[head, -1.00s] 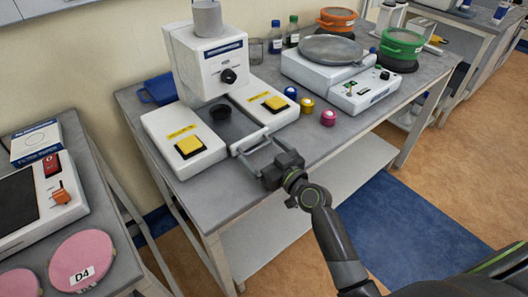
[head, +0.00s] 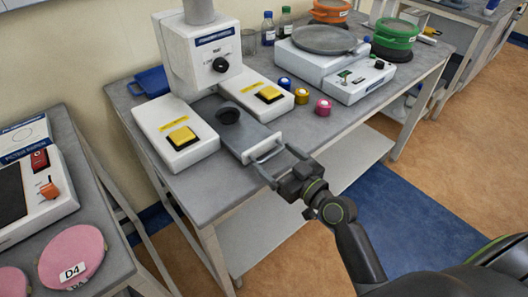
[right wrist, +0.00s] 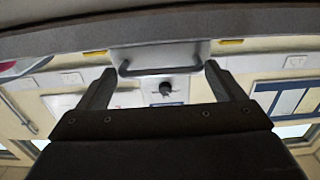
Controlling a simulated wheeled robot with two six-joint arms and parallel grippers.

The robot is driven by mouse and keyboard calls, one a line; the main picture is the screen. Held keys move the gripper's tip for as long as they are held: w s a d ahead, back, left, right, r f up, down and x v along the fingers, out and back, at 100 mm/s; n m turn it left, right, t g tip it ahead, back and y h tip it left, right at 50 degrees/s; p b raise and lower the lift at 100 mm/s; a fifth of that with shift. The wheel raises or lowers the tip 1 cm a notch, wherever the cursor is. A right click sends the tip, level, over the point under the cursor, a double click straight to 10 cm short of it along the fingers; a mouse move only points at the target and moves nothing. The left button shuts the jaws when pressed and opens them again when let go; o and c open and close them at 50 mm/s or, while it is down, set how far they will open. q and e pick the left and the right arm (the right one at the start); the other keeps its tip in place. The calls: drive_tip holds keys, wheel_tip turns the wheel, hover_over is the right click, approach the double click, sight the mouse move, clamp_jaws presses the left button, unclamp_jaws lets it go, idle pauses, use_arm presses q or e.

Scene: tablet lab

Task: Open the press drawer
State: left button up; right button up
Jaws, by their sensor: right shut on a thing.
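The white press (head: 200,55) stands at the back left of the table between two white side blocks with yellow buttons (head: 182,137). My right gripper (head: 273,158) is shut on the handle, one finger at each end. In the right wrist view the handle (right wrist: 165,71) spans between the two fingers. My left gripper is out of view.
Another bench with a pink disc marked D4 (head: 70,258) is at left. The floor in front is clear.

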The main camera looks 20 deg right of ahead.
drive_tip(key=b+v, duration=0.1)
drive_tip(key=v, duration=0.6)
drive_tip(key=shift+s+b, duration=0.15)
drive_tip(key=shift+b, duration=0.25)
drive_tip(key=shift+r, duration=0.15)
drive_tip(key=o, duration=1.1)
drive_tip(key=shift+d, duration=0.15)
